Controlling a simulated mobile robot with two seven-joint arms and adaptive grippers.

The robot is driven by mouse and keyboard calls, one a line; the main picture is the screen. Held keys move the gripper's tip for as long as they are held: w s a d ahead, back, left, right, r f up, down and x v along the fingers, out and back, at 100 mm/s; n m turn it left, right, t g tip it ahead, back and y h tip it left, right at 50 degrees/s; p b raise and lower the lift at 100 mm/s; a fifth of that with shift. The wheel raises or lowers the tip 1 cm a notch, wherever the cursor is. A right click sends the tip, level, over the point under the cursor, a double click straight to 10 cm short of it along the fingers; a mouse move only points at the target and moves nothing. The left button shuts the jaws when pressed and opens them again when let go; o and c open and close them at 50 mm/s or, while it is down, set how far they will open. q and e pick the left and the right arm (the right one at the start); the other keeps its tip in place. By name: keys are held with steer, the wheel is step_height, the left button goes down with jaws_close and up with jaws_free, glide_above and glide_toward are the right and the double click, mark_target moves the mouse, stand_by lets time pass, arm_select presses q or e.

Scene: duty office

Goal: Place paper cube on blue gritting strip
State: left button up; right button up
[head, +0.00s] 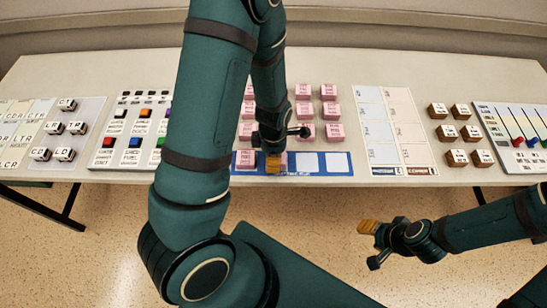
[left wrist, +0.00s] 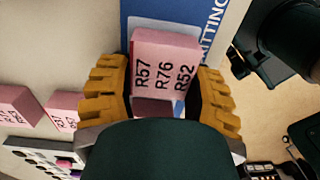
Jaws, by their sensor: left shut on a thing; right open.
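The blue gritting strip (head: 320,175) lies along the table's front edge, with white squares showing on its right part. It also shows in the left wrist view (left wrist: 137,22), with part of its lettering readable. A pink paper cube (head: 244,161) sits on its left end. My left gripper (head: 273,163) is over the strip's middle and shut on a pink paper cube (left wrist: 165,62) marked R57, R76, R52. The arm and fingers mostly hide this cube in the head view; I cannot tell whether it touches the strip. My right gripper (head: 371,243) is open and empty in front of the table.
Several pink cubes (head: 331,111) stand in rows behind the strip. Right of it lie a pale two-column card (head: 376,113), several brown blocks (head: 446,132) and a slider panel (head: 513,132). Left are a button panel (head: 103,165) and white-topped blocks (head: 53,128). My left arm hides the middle left.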

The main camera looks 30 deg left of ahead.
arm_select(q)
steer(key=shift+f, duration=0.1)
steer(key=shift+f, duration=0.1)
steer(key=o, duration=0.7)
steer(key=shift+f, duration=0.1)
steer(key=o, duration=0.4)
steer(key=shift+o, duration=0.2)
step_height(320, 180, up, 12)
steer(key=p, duration=0.4)
steer(key=shift+r, duration=0.2)
